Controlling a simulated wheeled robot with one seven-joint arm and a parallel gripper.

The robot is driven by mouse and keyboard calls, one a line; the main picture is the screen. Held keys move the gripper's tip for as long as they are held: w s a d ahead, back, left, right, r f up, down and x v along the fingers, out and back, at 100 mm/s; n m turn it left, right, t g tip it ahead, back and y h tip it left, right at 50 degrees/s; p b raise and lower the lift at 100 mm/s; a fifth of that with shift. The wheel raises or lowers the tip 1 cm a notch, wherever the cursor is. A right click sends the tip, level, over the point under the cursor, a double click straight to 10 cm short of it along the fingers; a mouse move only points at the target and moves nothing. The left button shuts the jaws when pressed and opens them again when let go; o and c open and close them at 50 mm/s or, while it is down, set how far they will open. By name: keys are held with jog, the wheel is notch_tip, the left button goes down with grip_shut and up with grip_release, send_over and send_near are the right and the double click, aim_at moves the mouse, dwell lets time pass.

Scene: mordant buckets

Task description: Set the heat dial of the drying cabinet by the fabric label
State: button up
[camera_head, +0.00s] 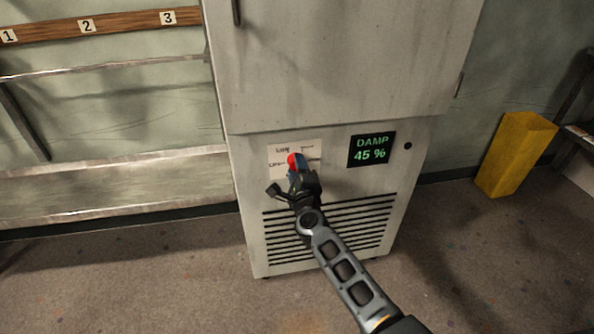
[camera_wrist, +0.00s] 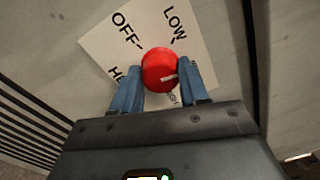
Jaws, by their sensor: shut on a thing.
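The drying cabinet (camera_head: 335,70) stands upright, with a white dial card (camera_head: 281,152) low on its front. My gripper (camera_head: 298,172) is shut on the red heat dial (camera_head: 292,159). In the wrist view the blue fingers (camera_wrist: 160,88) sit on either side of the dial (camera_wrist: 158,66). The dial's white mark points right in that view, between LOW at upper right and a partly hidden label at lower right. OFF is at upper left of the card (camera_wrist: 185,50). Lettering starting HE is partly covered by the left finger. The fabric label is not seen.
Vent slots (camera_head: 370,212) lie below. Shelves (camera_head: 120,180) and a wooden rail numbered 1, 2, 3 (camera_head: 115,24) are at left.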

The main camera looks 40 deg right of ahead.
jog(key=m, duration=0.5)
jog(key=shift+b, duration=0.35)
jog(key=shift+s, duration=0.1)
jog(key=o, duration=1.1)
jog(key=shift+c, duration=0.2)
jog(key=p+v, duration=0.1)
jog(key=v, duration=0.6)
jog(key=shift+s+a, duration=0.25)
jog(key=shift+s, duration=0.05)
